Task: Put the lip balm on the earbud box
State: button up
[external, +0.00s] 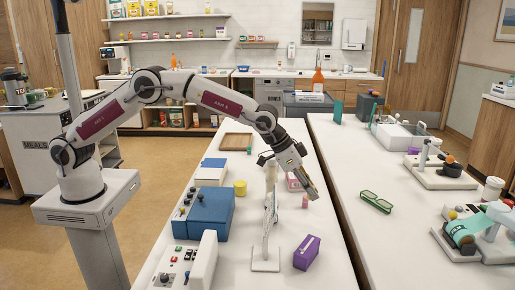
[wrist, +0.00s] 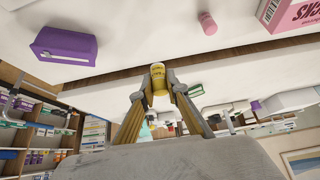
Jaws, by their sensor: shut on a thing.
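My gripper (wrist: 159,84) is shut on a small yellow cylinder with a printed label, which I take to be the lip balm (wrist: 158,74). It is gripped between the fingertips in the wrist view. In the external view my gripper (external: 312,192) is above the white table, and the held cylinder is hard to make out. A purple box (external: 307,252), which may be the earbud box, lies near the table's right edge, apart from my gripper. It also shows at the upper left of the wrist view (wrist: 64,47). Its label is too small to read.
A small pink cylinder (external: 305,201) stands near my gripper, with a pink box (external: 294,182) behind it. A white stand (external: 265,265) is left of the purple box. A blue box (external: 211,212) sits farther left. A gap separates this table from the right-hand counter (external: 375,240).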

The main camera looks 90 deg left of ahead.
jog(key=s+a+r+n+y, duration=0.1)
jog(key=s+a, duration=0.3)
jog(key=a, duration=0.9)
jog(key=s+a+r+n+y, duration=0.1)
jog(key=s+a+r+n, duration=0.1)
jog(key=a, duration=1.1)
jog(key=s+a+r+n+g+y, duration=0.1)
jog(key=s+a+n, duration=0.2)
jog(key=a, duration=1.1)
jog(key=s, duration=0.3)
jog(key=shift+r+n+y, duration=0.3)
jog(key=shift+r+n, duration=0.1)
jog(key=shift+f, duration=0.15)
jog(key=shift+f, duration=2.35)
jog(key=shift+f, duration=2.5)
jog(key=shift+f, duration=0.1)
